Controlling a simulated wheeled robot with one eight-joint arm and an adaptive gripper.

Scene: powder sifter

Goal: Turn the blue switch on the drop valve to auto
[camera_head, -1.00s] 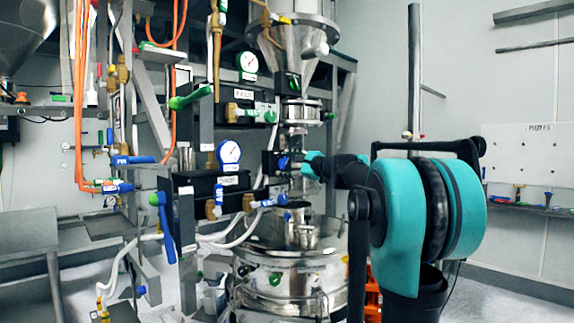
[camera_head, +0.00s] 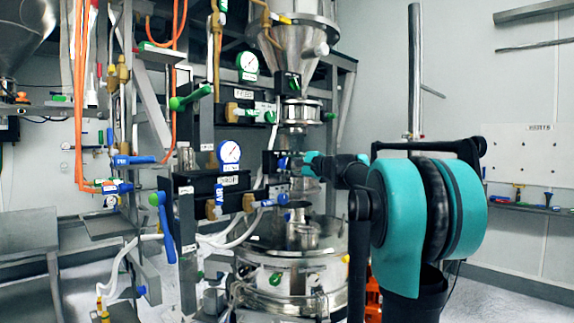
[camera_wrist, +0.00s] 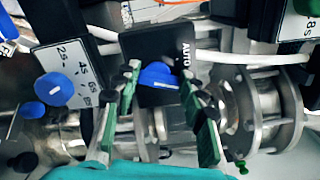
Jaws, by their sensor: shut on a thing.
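The drop valve's black switch box (camera_wrist: 150,43) carries the white word AUTO on its right side in the wrist view. Its blue switch (camera_wrist: 158,74) sits between the two green-padded fingers of my gripper (camera_wrist: 160,80). My gripper is shut on the switch, with a finger on either side. In the head view my gripper (camera_head: 293,163) reaches in from the right to the front of the valve box (camera_head: 269,161). There the switch is mostly hidden by the fingers, and its exact setting is hard to tell.
Another blue knob (camera_wrist: 54,89) on a numbered plate is left of the fingers in the wrist view. Metal pipe flanges (camera_wrist: 270,105) lie behind and right. A pressure gauge (camera_head: 229,152) and the DROP panel (camera_head: 228,181) stand left of the valve; a steel vessel (camera_head: 290,265) is below.

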